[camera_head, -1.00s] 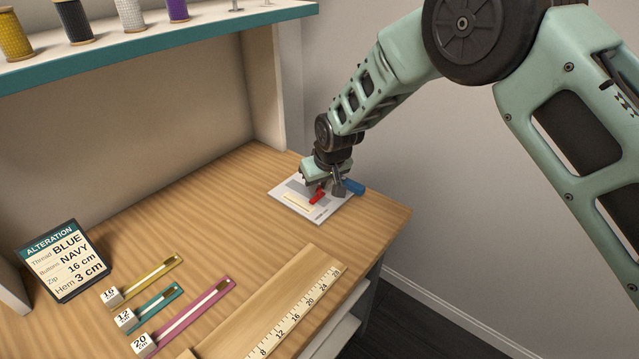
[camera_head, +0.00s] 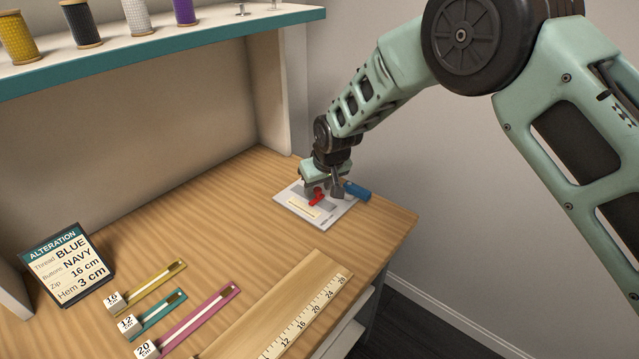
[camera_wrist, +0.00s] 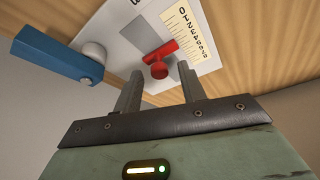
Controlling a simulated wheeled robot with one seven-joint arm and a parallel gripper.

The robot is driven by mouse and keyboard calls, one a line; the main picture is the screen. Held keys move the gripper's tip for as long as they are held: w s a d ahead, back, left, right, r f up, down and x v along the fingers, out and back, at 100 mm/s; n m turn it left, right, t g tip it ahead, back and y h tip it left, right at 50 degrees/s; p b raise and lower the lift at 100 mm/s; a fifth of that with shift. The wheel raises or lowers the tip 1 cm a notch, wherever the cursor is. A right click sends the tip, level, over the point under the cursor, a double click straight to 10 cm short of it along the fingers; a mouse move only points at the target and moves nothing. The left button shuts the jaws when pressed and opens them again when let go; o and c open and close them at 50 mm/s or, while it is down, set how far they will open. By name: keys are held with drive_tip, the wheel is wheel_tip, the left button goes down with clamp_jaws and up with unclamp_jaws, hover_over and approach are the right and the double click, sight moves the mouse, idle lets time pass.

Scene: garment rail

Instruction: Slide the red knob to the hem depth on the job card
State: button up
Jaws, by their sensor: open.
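The job card (camera_head: 70,262) stands at the left of the table and reads Hem 3 cm. The red knob (camera_wrist: 159,70) has a red bar (camera_wrist: 160,51) whose end lies beside a cream number scale (camera_wrist: 186,33). It also shows in the head view (camera_head: 316,199), on a pale plate (camera_head: 334,218) at the table's far right. I cannot read its setting exactly. My gripper (camera_wrist: 159,80) is open, its two fingers apart on either side of the knob in the picture; contact is not visible. In the head view, my gripper (camera_head: 323,190) is low over the plate.
A blue block (camera_wrist: 57,55) with a grey rounded part sits beside the plate. Several zips (camera_head: 200,320) and a wooden ruler (camera_head: 300,317) lie nearer on the table. A shelf with thread spools (camera_head: 80,25) overhangs the back. The table between card and plate is clear.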

drive_tip(key=b+v, duration=0.1)
drive_tip(key=v, duration=1.6)
drive_tip(key=shift+r, duration=0.2)
drive_tip(key=s+d+r+g+p, duration=0.1)
drive_tip(key=s+d, duration=0.3)
drive_tip(key=s, duration=0.7)
drive_tip(key=s+d+r+n+g+h+p, duration=0.1)
drive_tip(key=s+d, duration=0.4)
drive_tip(key=s, duration=0.6)
drive_tip(key=s+d+r+g+p, duration=0.1)
drive_tip(key=s+d, duration=0.3)
drive_tip(key=s, duration=0.8)
drive_tip(key=shift+d+r+n+g+h+p, duration=0.2)
drive_tip(key=shift+r+n+g+h+p, duration=0.1)
drive_tip(key=shift+g+p, duration=0.2)
